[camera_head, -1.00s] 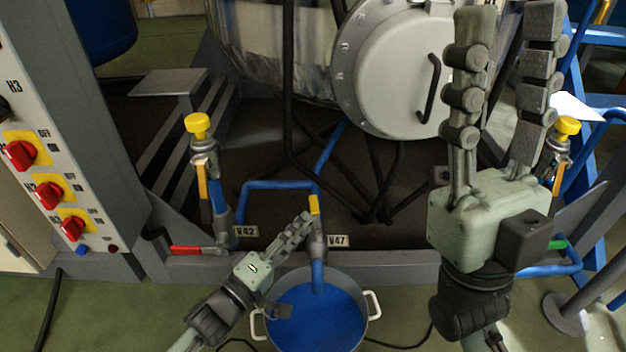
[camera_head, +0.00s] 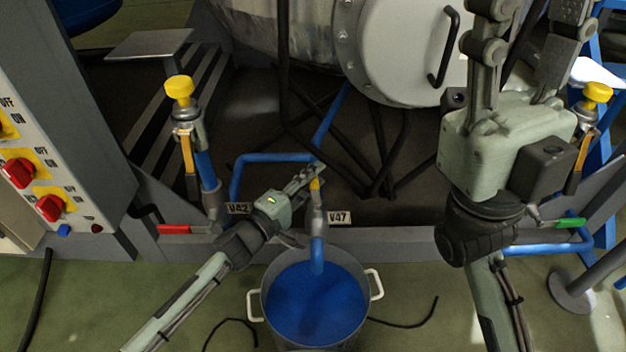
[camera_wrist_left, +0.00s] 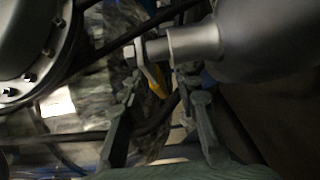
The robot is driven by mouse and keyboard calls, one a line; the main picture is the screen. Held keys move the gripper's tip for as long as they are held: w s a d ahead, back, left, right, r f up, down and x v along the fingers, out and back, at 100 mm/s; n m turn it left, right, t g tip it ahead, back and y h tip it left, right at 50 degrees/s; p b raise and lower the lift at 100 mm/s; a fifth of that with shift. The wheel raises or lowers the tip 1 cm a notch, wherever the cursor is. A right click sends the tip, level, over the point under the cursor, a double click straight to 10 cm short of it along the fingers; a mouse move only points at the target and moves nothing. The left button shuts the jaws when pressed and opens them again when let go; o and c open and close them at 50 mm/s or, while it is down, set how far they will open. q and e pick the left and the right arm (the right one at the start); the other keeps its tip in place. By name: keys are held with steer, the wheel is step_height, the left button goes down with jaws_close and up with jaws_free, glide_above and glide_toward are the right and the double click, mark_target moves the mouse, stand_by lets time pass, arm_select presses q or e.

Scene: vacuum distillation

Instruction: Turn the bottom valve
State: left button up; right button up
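The bottom valve (camera_head: 315,212) is a grey body with a small yellow lever (camera_head: 315,185), beside the V47 label, above a pot of blue liquid. My left gripper (camera_head: 313,172) is at the lever, its fingers partly covering it. In the left wrist view, the two fingers (camera_wrist_left: 158,92) are apart, with the yellow lever (camera_wrist_left: 153,79) between them and the grey valve body (camera_wrist_left: 195,43) just beyond. Contact with the lever cannot be told. My right gripper (camera_head: 530,40) is raised at the right, its fingers apart and empty; their tips are cut off at the top.
The pot (camera_head: 264,300) stands on the floor under the valve outlet. A yellow-knobbed valve (camera_head: 180,90) with a lever stands at left, and a similar one (camera_head: 597,93) at right. A red-handled valve (camera_head: 175,230) is on the frame. A round vessel door (camera_head: 400,60) is behind.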

arm_select(q)
jaws_close()
steer(key=shift+a, duration=0.1)
stand_by(0.6)
